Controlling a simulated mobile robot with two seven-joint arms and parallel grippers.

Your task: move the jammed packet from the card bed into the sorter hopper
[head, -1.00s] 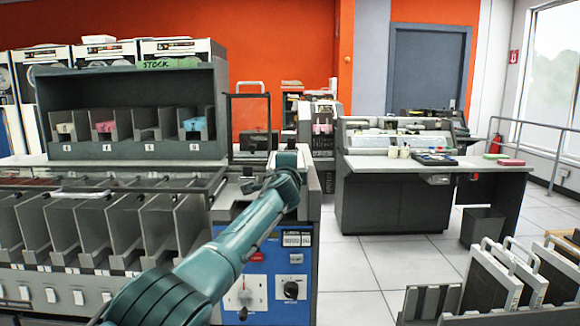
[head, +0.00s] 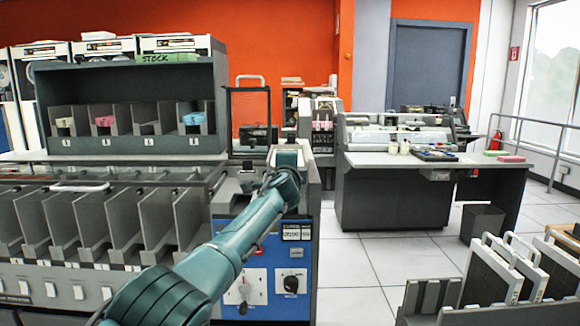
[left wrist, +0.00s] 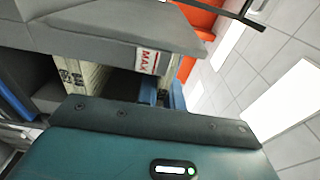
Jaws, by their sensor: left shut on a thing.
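In the head view my left gripper (head: 285,157) is at the right end of the sorter, mostly hidden by its own wrist. In the left wrist view blue finger parts of the gripper (left wrist: 162,96) stand close together beyond the dark wrist edge. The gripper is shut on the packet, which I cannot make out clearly. A grey housing with a red MAX label, seemingly the sorter hopper (left wrist: 120,28), is close above the fingers. Cream cards (left wrist: 88,78) show under it. The card bed (head: 150,172) runs left along the sorter top, under a clear cover. My right gripper is out of view.
The stock rack (head: 140,110) stands behind the card bed, and several grey pockets (head: 90,225) line the sorter's front. A dark upright frame (head: 250,115) stands behind my gripper. A desk machine (head: 400,170) is at right, with open floor (head: 380,265) before it.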

